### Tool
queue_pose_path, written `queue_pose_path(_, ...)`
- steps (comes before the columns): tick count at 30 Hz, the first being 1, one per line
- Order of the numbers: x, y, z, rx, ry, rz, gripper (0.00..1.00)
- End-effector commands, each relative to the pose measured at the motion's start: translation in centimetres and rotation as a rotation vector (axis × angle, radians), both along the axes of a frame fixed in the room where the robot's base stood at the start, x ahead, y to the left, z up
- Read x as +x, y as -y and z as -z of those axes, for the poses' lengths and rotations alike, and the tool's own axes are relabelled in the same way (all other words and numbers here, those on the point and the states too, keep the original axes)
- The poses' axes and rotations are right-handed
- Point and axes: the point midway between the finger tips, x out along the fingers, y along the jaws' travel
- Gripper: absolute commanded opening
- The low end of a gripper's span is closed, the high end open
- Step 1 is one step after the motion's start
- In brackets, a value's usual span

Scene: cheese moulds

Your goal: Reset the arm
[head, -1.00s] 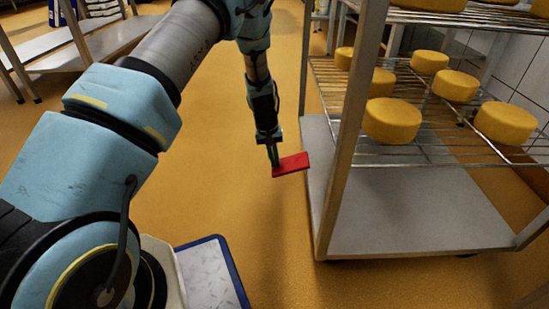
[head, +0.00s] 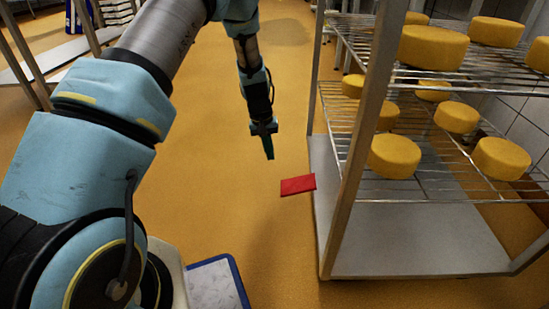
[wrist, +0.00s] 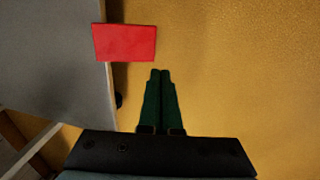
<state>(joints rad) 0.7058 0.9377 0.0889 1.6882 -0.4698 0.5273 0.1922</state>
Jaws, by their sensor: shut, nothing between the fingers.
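A flat red rectangular piece (head: 298,185) shows beside the left edge of the rack's bottom shelf (head: 405,235). In the wrist view the red piece (wrist: 125,42) overlaps the shelf's edge, partly against the grey shelf and partly against the floor. I cannot tell what it rests on. My gripper (head: 269,157) points down, apart from the red piece, up and to the left of it in the head view. In the wrist view its two green fingers (wrist: 161,75) are together with nothing between them.
The wire rack's metal post (head: 362,130) stands to the right of my gripper. Yellow cheese wheels (head: 394,155) sit on its upper shelves. A blue-rimmed tray (head: 215,285) is at the bottom. Orange floor lies open left of the rack.

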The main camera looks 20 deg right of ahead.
Motion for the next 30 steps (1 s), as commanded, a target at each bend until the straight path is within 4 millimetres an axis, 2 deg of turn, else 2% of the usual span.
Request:
queue_pose_path(3, 0.1, -0.2, -0.7, 0.000, 0.000, 0.001, 0.00)
queue_pose_path(17, 0.1, -0.2, -0.7, 0.000, 0.000, 0.001, 0.00)
queue_pose_path(20, 0.3, -0.7, -1.4, 0.000, 0.003, -0.006, 0.00)
queue_pose_path(23, 0.7, -2.9, -3.7, 0.002, 0.013, -0.033, 0.00)
queue_pose_path(25, 1.0, -5.5, -6.4, 0.005, 0.024, -0.062, 0.00)
queue_pose_path(30, 0.1, -14.0, -13.7, 0.024, 0.061, -0.148, 0.00)
